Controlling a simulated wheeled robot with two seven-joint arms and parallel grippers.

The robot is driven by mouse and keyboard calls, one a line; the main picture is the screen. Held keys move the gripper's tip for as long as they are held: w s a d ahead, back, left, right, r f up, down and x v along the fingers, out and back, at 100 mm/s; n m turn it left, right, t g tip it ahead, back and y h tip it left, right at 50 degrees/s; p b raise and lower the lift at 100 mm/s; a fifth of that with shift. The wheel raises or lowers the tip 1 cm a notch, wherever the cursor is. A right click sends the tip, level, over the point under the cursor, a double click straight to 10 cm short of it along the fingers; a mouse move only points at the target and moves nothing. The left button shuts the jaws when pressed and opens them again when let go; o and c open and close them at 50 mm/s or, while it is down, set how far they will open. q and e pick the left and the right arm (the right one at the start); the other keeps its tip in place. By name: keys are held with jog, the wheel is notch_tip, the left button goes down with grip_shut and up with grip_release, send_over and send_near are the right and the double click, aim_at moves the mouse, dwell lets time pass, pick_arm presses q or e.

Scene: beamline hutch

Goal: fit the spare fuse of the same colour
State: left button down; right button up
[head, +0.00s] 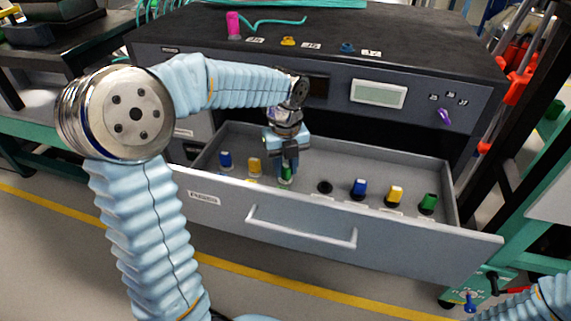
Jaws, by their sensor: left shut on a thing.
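An open grey drawer (300,216) holds a row of coloured fuses. On its left are a blue fuse (225,160) and a yellow fuse (254,167). My left gripper (287,172) points down into the drawer, shut on a green fuse (286,176); whether that fuse is seated or lifted I cannot tell. Right of it are an empty black socket (325,187), a blue fuse (358,188), a yellow fuse (394,195) and a green fuse (428,203). A tall magenta piece (233,25), a yellow piece (288,41) and a blue piece (347,47) stand on the cabinet top. My right gripper is not in view.
The dark cabinet (420,62) has a display (378,93) and a purple piece (445,116) on its front. The drawer handle (300,230) sticks out in front. A green frame (520,215) stands at right. A teal cable (270,22) lies on top.

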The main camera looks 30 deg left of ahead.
pick_arm(q)
jog(key=c, duration=0.8)
grip_release()
jog(key=shift+r, duration=0.1)
notch_tip(320, 180, up, 14)
jog(key=shift+f+p, duration=0.15)
jog(key=shift+p, duration=0.85)
